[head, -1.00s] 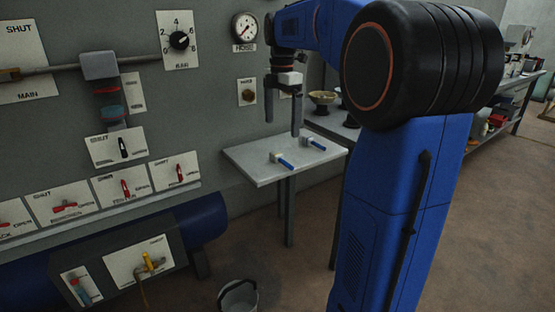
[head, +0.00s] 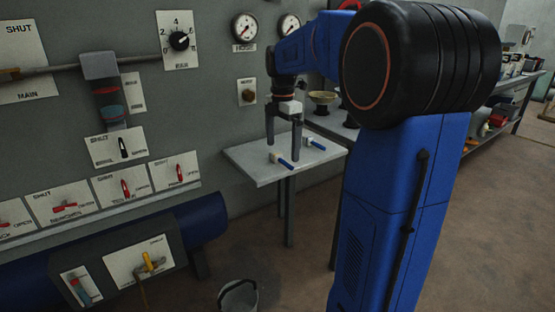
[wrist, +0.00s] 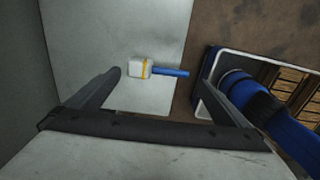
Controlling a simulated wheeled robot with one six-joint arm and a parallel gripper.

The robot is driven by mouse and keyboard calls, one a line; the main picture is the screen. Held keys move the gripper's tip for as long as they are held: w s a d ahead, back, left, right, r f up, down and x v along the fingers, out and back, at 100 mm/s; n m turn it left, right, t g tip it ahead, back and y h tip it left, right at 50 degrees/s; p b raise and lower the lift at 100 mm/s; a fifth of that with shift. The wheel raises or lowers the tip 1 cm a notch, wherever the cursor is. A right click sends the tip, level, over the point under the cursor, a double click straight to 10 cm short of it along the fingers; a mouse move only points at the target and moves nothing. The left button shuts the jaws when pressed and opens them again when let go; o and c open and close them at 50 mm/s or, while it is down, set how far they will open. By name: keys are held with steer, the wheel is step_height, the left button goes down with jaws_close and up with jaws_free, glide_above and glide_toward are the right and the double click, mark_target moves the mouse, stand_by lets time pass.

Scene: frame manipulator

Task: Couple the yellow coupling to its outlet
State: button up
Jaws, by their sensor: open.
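Two small couplings with pale heads and blue stems lie on the grey shelf (head: 256,172) in the head view, a left one (head: 283,162) and a right one (head: 313,144). In the wrist view one coupling with a yellow band (wrist: 143,69) lies on its side, its blue stem to the right. I cannot tell surely which of the two it is. My gripper (head: 283,149) points down over the shelf, open and empty; in the wrist view the coupling appears between its fingers (wrist: 164,62). A brass fitting (head: 248,96) sits on a wall plate; I cannot tell which outlet is the yellow one.
The wall panel holds gauges (head: 244,27), red levers (head: 125,188) and a lower plate with a yellow lever (head: 150,262). A bucket (head: 238,296) stands on the floor. Bowls (head: 322,100) stand on a bench behind the shelf.

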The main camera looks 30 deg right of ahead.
mark_target(282, 160)
steer(key=shift+f, duration=1.65)
steer(key=shift+c, duration=0.3)
steer(key=c, duration=0.6)
steer(key=shift+o, duration=0.2)
steer(key=shift+r, duration=0.15)
step_height(282, 160, up, 10)
